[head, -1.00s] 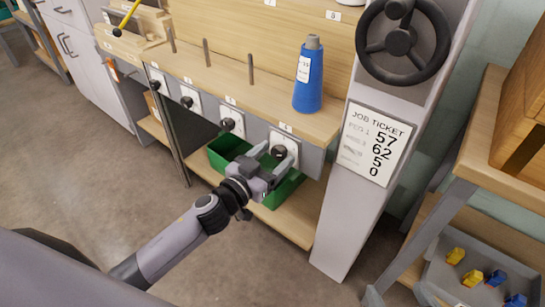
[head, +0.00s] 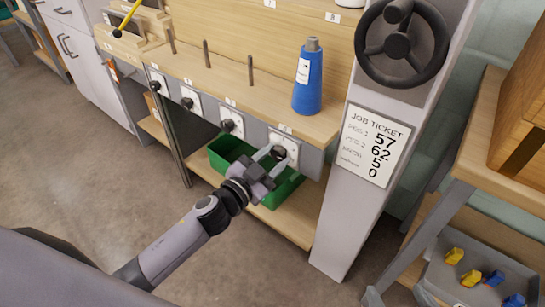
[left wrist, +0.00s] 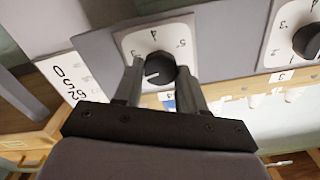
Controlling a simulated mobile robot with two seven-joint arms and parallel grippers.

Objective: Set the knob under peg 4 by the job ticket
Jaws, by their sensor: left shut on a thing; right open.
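The knob (head: 280,152) under the fourth peg is dark and round on a white dial plate (head: 290,146). My left gripper (head: 270,158) is shut on it from the front. The left wrist view shows the knob (left wrist: 160,68) between both fingertips (left wrist: 156,75), its white mark pointing left and slightly down in that picture. Digits 4 and 5 show on the plate; others are partly covered by the fingers. The job ticket (head: 375,145) on the grey post lists 57, 62, 5 and 0; the 5 stands in the knob row. My right gripper is out of view.
A blue cone (head: 308,80) stands on the shelf above the knob. Other knobs (head: 228,125) line the shelf front to the left. A green bin (head: 228,150) lies below. The grey post (head: 340,215) and a black handwheel (head: 402,42) are close at right.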

